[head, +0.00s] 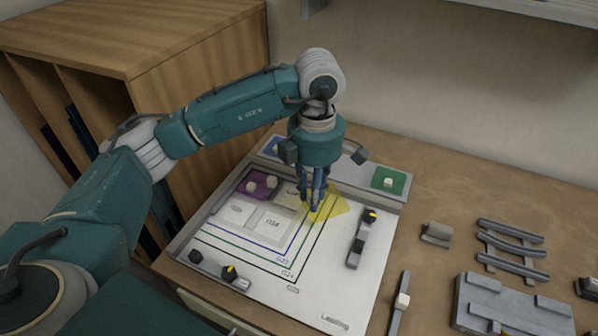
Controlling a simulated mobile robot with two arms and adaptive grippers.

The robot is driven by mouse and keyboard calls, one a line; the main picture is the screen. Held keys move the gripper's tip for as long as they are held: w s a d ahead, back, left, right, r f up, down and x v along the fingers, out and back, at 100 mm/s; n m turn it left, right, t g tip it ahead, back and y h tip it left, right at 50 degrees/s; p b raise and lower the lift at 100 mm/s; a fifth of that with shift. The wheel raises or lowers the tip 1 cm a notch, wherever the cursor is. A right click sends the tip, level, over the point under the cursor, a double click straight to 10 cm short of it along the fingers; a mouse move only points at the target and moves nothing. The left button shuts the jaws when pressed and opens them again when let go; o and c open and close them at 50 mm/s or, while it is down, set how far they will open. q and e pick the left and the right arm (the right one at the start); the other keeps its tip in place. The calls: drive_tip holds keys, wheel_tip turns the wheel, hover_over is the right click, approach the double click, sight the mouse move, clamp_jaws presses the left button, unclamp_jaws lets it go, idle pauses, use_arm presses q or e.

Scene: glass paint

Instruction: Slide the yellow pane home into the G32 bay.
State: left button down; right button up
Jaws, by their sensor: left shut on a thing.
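The yellow pane (336,211) is a translucent yellow sheet near the upper right of the printed outlines on the white board (215,261). It looks turned at an angle to those lines. My left gripper (316,208) points down and is shut on the pane or a knob on it; its fingers hide the exact contact. Nested outlines, one seemingly marked G32, run round the board's middle; the small labels are hard to read. I cannot tell whether the pane touches the board. My right gripper is not in view.
A green pane (389,181) and a partly hidden blue pane (272,147) lie along the back strip. Black-and-yellow clamps (361,238) flank the board. Grey racks (511,246) stand at right.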

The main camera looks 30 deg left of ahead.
use_arm(q)
drive_tip(key=n, duration=0.2)
drive_tip(key=w+a+n+p, duration=0.1)
drive_tip(key=n, duration=0.2)
drive_tip(key=w+n, duration=0.1)
drive_tip(key=n, duration=0.1)
drive_tip(key=shift+a+n+p, duration=0.15)
drive_tip(key=shift+n+p, duration=0.25)
drive_tip(key=w+a+f+n+p, duration=0.1)
drive_tip(key=n, duration=0.5)
drive_tip(key=w+a+n+p, duration=0.1)
drive_tip(key=a+n+p, duration=0.1)
drive_tip(key=n, duration=0.4)
drive_tip(key=a+f+n+p, duration=0.1)
drive_tip(key=n, duration=0.6)
drive_tip(key=shift+w+a+f, duration=0.3)
drive_tip(key=shift+w+f, duration=0.05)
drive_tip(key=shift+w, duration=0.05)
drive_tip(key=shift+f, duration=0.25)
drive_tip(key=shift+f+b, duration=0.5)
drive_tip(key=shift+f, duration=0.35)
drive_tip(key=shift+f+b, duration=1.25)
drive_tip(key=shift+f, duration=0.55)
drive_tip(key=shift+w+f, duration=0.1)
